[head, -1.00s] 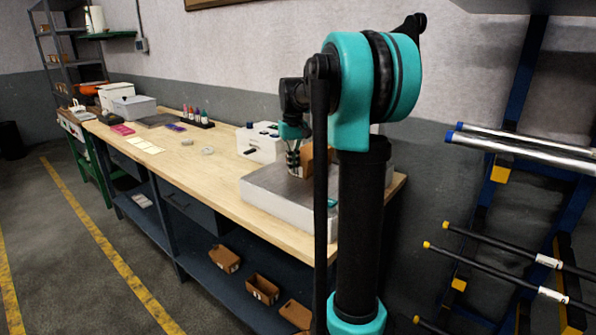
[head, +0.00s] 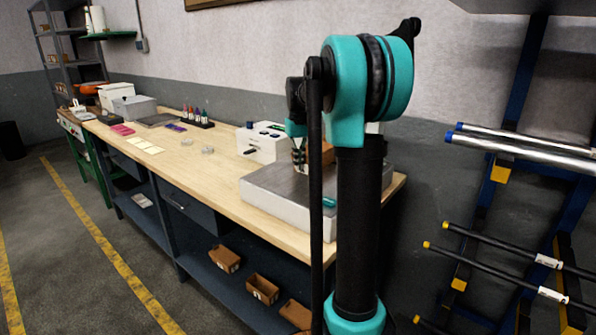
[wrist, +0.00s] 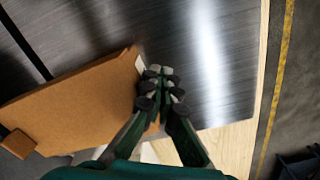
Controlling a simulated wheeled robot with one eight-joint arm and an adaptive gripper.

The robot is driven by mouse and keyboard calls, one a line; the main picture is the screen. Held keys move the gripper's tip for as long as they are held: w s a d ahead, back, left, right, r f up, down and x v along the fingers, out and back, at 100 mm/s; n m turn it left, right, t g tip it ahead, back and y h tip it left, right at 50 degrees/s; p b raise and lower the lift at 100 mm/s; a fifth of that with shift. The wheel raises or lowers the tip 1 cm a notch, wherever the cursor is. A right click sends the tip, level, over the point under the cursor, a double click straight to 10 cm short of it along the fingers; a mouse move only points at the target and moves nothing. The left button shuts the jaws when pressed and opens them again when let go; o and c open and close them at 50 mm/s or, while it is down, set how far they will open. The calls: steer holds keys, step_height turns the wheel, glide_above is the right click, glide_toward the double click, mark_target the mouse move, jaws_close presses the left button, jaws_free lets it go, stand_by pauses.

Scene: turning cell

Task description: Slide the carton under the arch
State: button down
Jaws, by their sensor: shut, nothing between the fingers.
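The brown carton (wrist: 75,105) fills the left of the wrist view, with a small white patch at its near upper corner. In the head view the carton (head: 327,152) is mostly hidden behind my arm. It stands at the back of the grey metal plate (head: 262,188). My gripper (wrist: 160,72) is shut and empty, with its fingertips close beside the carton's right end; I cannot tell whether they touch. In the head view my gripper (head: 299,165) is low over the plate, left of the carton. I cannot make out the arch clearly; my arm hides that area.
A white box-shaped device (head: 262,143) stands just left of the plate's back. The wooden bench (head: 215,170) is mostly clear left of the plate, with small rings, cards and bottles farther off. A rack (head: 520,150) holding metal bars stands at the right.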

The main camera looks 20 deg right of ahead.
mark_target(310, 151)
steer(key=shift+w+d, duration=0.15)
steer(key=shift+w+d, duration=0.8)
steer(key=shift+d, duration=0.3)
steer(key=shift+w+d, duration=0.45)
steer(key=shift+d, duration=0.15)
steer(key=shift+w+d, duration=0.4)
steer(key=shift+d, duration=0.2)
steer(key=shift+d, duration=0.1)
